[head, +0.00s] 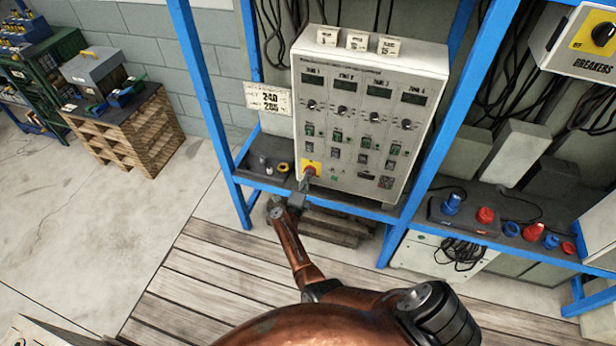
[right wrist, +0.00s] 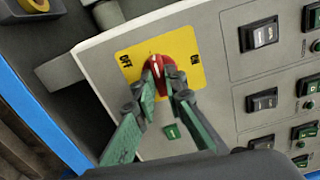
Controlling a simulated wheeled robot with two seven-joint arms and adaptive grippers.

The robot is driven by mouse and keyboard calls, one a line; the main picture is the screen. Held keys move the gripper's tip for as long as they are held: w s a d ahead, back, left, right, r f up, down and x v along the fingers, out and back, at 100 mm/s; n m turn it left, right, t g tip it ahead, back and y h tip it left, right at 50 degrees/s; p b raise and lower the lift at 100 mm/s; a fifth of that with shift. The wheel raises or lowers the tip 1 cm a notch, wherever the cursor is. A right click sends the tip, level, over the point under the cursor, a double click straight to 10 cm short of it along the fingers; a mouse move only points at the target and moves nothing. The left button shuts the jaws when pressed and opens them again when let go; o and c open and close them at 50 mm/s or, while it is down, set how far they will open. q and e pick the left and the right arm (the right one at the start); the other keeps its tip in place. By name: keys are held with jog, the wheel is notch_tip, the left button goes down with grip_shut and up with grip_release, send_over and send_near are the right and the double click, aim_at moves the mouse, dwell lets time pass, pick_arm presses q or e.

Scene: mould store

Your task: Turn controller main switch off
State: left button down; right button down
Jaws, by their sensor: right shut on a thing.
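The grey controller cabinet (head: 362,110) stands on the blue rack's shelf. Its main switch, a red handle on a yellow plate (head: 308,166), is at the lower left of the front. In the right wrist view, the yellow plate (right wrist: 184,46) reads OFF on the left and ON on the right. The red handle (right wrist: 156,66) lies between these words; its exact setting is hard to tell. My right gripper (head: 305,181) is at the switch, its two green-grey fingers (right wrist: 164,88) closed around the handle and hiding part of it. My left gripper is not in view.
Rocker switches (right wrist: 262,102) are right of the main switch. A blue post (head: 208,105) stands left of the cabinet. A breaker box (head: 578,42) hangs at the upper right. Plugs and sockets (head: 486,215) lie on the lower right shelf. The floor at left (head: 95,210) is clear.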

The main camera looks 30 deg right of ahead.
jog(key=shift+n, duration=0.6)
jog(key=shift+f, duration=0.1)
jog(key=c, duration=2)
grip_release()
